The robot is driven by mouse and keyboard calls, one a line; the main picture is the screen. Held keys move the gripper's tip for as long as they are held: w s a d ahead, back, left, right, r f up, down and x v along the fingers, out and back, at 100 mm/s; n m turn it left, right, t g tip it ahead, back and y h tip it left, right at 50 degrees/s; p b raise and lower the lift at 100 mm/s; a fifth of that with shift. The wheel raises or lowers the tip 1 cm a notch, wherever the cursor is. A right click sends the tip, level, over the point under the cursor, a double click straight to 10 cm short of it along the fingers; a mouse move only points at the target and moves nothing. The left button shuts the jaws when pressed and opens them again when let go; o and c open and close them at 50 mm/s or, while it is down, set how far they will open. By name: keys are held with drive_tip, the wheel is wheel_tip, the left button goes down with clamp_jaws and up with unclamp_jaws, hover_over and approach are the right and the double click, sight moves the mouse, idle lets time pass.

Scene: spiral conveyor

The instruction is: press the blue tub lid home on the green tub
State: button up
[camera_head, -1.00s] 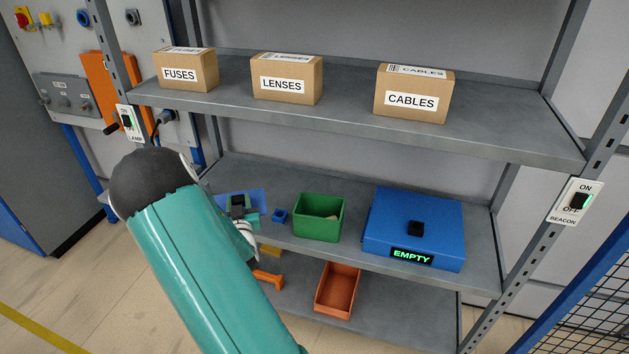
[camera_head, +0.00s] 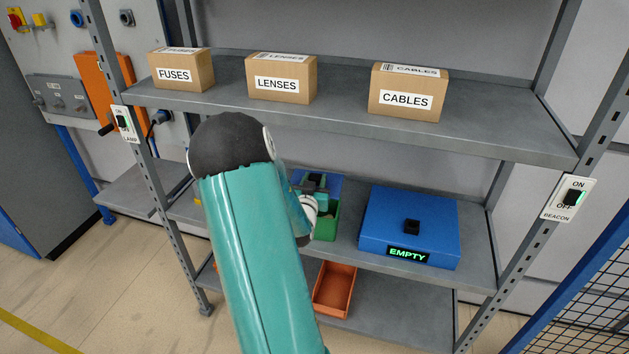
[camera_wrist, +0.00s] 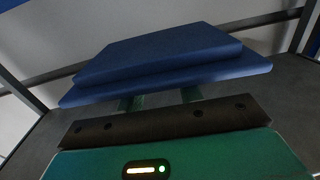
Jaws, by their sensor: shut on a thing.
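The green tub (camera_head: 330,224) stands on the middle shelf, its left part hidden behind my arm. The flat blue tub lid (camera_head: 334,182) is held by my gripper (camera_head: 314,187) and shows over the back of the tub in the head view. I cannot tell whether lid and tub touch. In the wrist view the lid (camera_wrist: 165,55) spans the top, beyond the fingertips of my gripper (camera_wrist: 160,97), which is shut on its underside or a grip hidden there. The tub does not show clearly in the wrist view.
A blue box (camera_head: 435,222) with an "EMPTY" display stands right of the tub. Cartons for fuses (camera_head: 181,70), lenses (camera_head: 282,80) and cables (camera_head: 408,94) sit on the shelf above. An orange bin (camera_head: 334,288) is on the lower shelf. Rack posts flank both sides.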

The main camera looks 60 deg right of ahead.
drive_tip(key=shift+f, duration=2.9)
drive_tip(key=shift+f, duration=1.2)
drive_tip(key=o, duration=0.9)
drive_tip(key=shift+a, duration=0.15)
drive_tip(key=v, duration=1.3)
drive_tip(key=shift+s+a, duration=0.1)
drive_tip(key=shift+a, duration=0.2)
